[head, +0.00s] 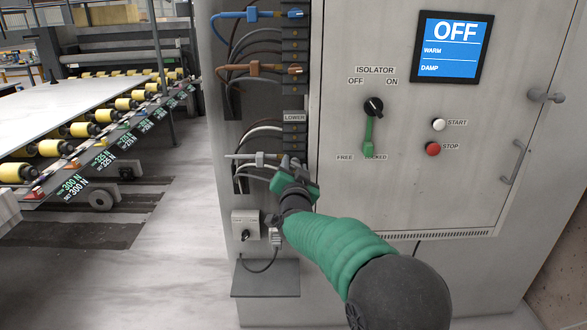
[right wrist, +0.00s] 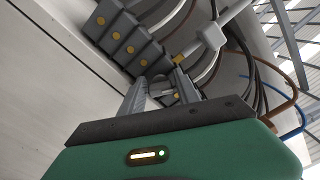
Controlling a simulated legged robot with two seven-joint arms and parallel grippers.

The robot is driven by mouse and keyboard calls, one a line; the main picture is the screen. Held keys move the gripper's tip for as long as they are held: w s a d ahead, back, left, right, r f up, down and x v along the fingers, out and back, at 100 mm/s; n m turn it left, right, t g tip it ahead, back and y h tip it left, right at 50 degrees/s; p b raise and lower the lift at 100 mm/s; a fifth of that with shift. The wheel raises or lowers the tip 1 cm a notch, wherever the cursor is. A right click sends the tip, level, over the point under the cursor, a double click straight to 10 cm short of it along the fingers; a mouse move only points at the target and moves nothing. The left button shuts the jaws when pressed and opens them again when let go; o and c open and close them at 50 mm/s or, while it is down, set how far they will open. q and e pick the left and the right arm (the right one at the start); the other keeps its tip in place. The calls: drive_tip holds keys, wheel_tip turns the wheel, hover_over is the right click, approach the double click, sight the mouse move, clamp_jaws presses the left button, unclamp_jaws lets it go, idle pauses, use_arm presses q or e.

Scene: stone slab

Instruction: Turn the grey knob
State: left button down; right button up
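A light grey plug-like knob (head: 262,158) with a rod to its left sits at the lower row of a dark terminal strip. It also shows in the right wrist view (right wrist: 213,35), up and to the right of my fingers. My right gripper (head: 290,168) is at the strip, just right of and below this grey piece. In the right wrist view its fingers (right wrist: 160,80) stand apart, with a small light grey piece between their tips. I cannot tell whether they touch it. My left gripper is not in view.
Blue (head: 252,14) and brown (head: 255,69) plugs with cables sit higher on the strip. The cabinet door carries a black isolator switch (head: 373,106) with a green lever, START and STOP buttons, and a screen (head: 449,47) reading OFF. A small switch box (head: 245,226) is below.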

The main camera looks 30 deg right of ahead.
drive_tip(key=v, duration=1.6)
drive_tip(key=shift+s+a, duration=0.2)
drive_tip(key=shift+s, duration=0.2)
drive_tip(key=shift+f, duration=0.1)
drive_tip(key=s+a+f+n+g+y+p, duration=0.2)
drive_tip(key=a+f+n+g+y+p, duration=0.1)
drive_tip(key=a+f+n+y, duration=0.25)
drive_tip(key=s+a+f+n+g+y+p, duration=0.2)
drive_tip(key=a+f+n+y+p, duration=0.15)
drive_tip(key=a+f, duration=0.35)
drive_tip(key=s+f+n+g+p, duration=0.2)
drive_tip(key=s+f+n+g, duration=0.1)
drive_tip(key=s+f+g, duration=0.4)
drive_tip(key=s+f, duration=0.3)
drive_tip(key=s, duration=0.4)
drive_tip(key=shift+s+a+g+y, duration=0.2)
drive_tip(key=shift+s+g+y, duration=0.1)
